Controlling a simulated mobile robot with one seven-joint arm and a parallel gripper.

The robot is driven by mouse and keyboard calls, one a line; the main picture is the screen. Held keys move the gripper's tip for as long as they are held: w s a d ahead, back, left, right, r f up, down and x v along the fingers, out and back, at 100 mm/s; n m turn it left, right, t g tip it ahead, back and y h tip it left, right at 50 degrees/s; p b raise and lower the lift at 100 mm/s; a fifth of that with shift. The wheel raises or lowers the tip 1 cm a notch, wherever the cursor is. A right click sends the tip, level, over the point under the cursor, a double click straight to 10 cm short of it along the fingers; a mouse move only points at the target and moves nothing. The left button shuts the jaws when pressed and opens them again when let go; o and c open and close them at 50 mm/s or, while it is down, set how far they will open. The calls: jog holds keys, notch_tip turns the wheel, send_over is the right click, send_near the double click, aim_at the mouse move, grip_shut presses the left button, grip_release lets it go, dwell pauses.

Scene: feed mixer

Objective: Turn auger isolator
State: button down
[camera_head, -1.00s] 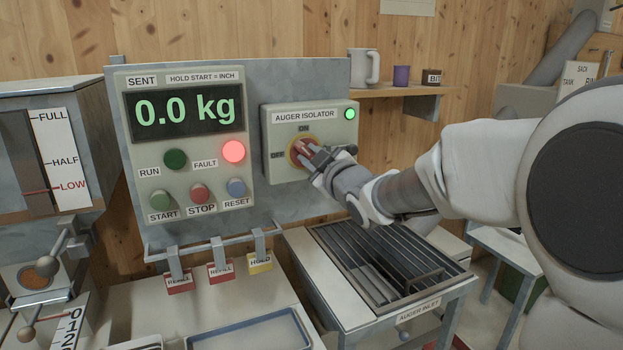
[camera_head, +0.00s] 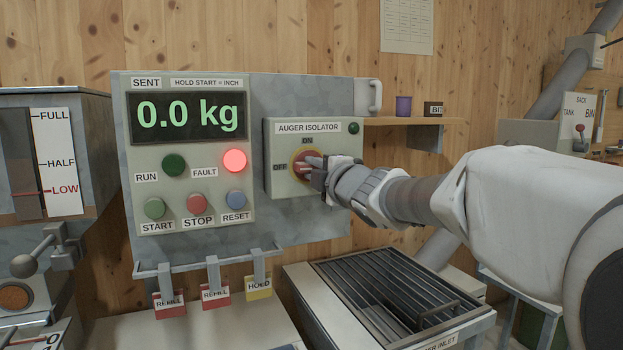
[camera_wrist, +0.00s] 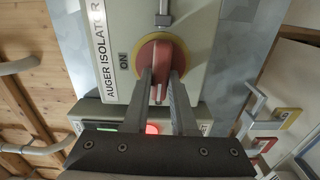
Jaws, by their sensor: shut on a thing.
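The auger isolator (camera_head: 284,190) is a pale box on the grey panel, with ON above its knob and OFF to the left. Its red knob (camera_head: 299,160) sits on a yellow ring, partly hidden by my fingers. My gripper (camera_head: 313,168) reaches in from the right and is shut on the knob's grip bar. In the wrist view the fingers of my gripper (camera_wrist: 160,82) stand on both sides of the red knob (camera_wrist: 151,50). The bar there lies across the ON direction, in line with OFF. The isolator's small lamp (camera_head: 354,128) is dark.
The control panel (camera_head: 245,185) at the left reads 0.0 kg, with its red FAULT lamp (camera_head: 235,160) lit. REFILL and HOLD tags (camera_head: 259,287) hang below. The grated auger inlet (camera_head: 400,295) lies under my arm.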

jog(key=shift+r+n, duration=0.1)
jog(key=shift+n, duration=0.3)
jog(key=c, duration=0.7)
grip_release()
jog(key=p+v, duration=0.3)
jog(key=v, duration=1.4)
jog(key=shift+s, duration=0.2)
